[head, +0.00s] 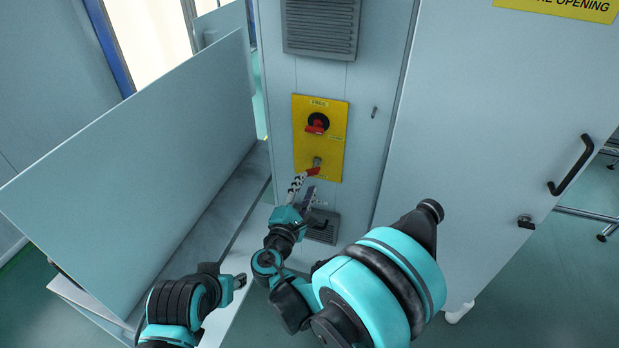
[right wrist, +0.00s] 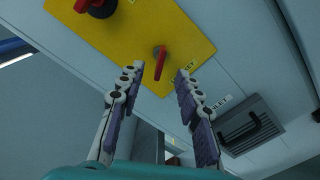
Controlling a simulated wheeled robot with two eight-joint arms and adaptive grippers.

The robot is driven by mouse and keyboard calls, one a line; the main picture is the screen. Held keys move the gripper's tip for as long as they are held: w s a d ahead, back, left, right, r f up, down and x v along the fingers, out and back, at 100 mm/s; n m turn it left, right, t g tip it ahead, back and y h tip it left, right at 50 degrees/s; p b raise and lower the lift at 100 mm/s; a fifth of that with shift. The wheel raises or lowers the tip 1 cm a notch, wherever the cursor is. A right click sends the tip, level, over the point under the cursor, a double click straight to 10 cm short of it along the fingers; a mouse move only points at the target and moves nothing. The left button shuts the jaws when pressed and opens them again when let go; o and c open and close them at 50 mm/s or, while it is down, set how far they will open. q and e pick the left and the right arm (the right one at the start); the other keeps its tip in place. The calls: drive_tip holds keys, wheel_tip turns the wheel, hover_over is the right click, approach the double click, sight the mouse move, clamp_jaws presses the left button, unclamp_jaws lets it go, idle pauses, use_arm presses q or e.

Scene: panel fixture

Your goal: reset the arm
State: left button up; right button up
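My right gripper (head: 305,184) is open, its two fingers spread in front of the lower part of a yellow panel (head: 335,141). In the right wrist view, the gripper (right wrist: 160,70) has a small red lever (right wrist: 160,59) showing in the gap at its fingertips. I see no clear grip on the lever, and contact cannot be told. In the head view, the lever (head: 313,171) sits below a red rotary handle (head: 316,124) on a black round base.
A grey cabinet door (head: 490,130) with a black handle (head: 573,166) stands at right. A large tilted panel (head: 140,170) stands at left. Vents lie above (head: 320,27) and below (head: 322,228) the yellow panel.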

drive_tip(key=s+d+m+g, duration=0.3)
drive_tip(key=s+d+m, duration=0.15)
drive_tip(key=d, duration=0.35)
drive_tip(key=s+d+m+g, duration=0.3)
drive_tip(key=d+m+g, duration=0.15)
drive_tip(key=d, duration=0.35)
drive_tip(key=s+d+f+m+g+y, duration=0.1)
drive_tip(key=s+m+y, duration=0.1)
drive_tip(key=s+m, duration=0.3)
drive_tip(key=s+d+f+m+g+y, duration=0.1)
drive_tip(key=s+m, duration=0.5)
drive_tip(key=s, duration=0.6)
drive_tip(key=d+f+y, duration=0.1)
drive_tip(key=y, duration=0.1)
drive_tip(key=shift+f+y, duration=0.15)
drive_tip(key=shift+y, duration=0.15)
